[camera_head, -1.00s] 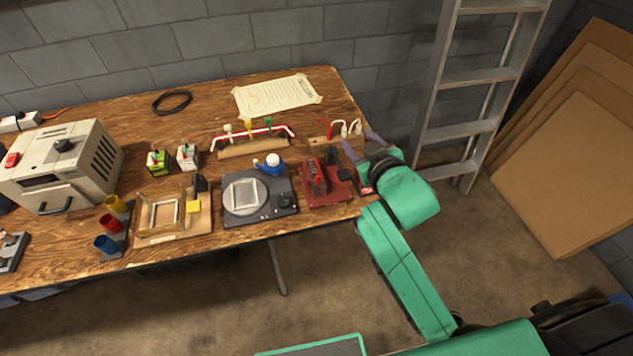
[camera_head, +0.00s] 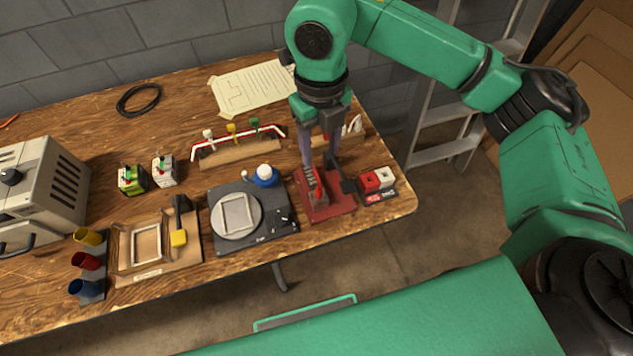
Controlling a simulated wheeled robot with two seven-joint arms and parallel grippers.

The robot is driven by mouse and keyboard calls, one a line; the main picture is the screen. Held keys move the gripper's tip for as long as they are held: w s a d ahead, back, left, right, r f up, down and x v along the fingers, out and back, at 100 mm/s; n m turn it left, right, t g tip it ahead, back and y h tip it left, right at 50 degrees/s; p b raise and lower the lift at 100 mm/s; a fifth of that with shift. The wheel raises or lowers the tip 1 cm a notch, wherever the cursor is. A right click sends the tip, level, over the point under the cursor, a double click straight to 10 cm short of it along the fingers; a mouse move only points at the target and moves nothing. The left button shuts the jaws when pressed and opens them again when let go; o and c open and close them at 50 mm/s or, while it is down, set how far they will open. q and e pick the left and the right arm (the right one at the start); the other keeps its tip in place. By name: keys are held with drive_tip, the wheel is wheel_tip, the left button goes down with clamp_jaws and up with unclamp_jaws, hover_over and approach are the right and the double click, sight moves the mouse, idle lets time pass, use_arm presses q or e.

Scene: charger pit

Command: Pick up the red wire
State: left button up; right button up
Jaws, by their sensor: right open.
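My right gripper (camera_head: 320,158) points down over the right part of the workbench, fingers apart. Its tips are above or just behind the red base (camera_head: 328,208) with a red and black tool on it; I cannot tell if they touch. A small wooden rack (camera_head: 353,140) stands behind the gripper, with white wire ends (camera_head: 352,124) showing at its right. The red wire at that rack is mostly hidden by the gripper and arm. My left gripper is out of view.
A wooden rack (camera_head: 238,155) with white, yellow and green ends stands left of the gripper. A dark plate with a round disc (camera_head: 219,240) and a red and white block (camera_head: 371,182) flank the red base. A ladder (camera_head: 445,115) stands behind.

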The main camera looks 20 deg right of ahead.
sight(319, 189)
drive_tip(key=f+p, duration=0.1)
drive_tip(key=f, duration=0.3)
drive_tip(key=f+p, duration=0.1)
drive_tip(key=f, duration=0.3)
drive_tip(key=s+f+p, duration=0.1)
drive_tip(key=f, duration=0.3)
drive_tip(key=shift+a+f, duration=0.25)
drive_tip(key=shift+f, duration=0.4)
clamp_jaws()
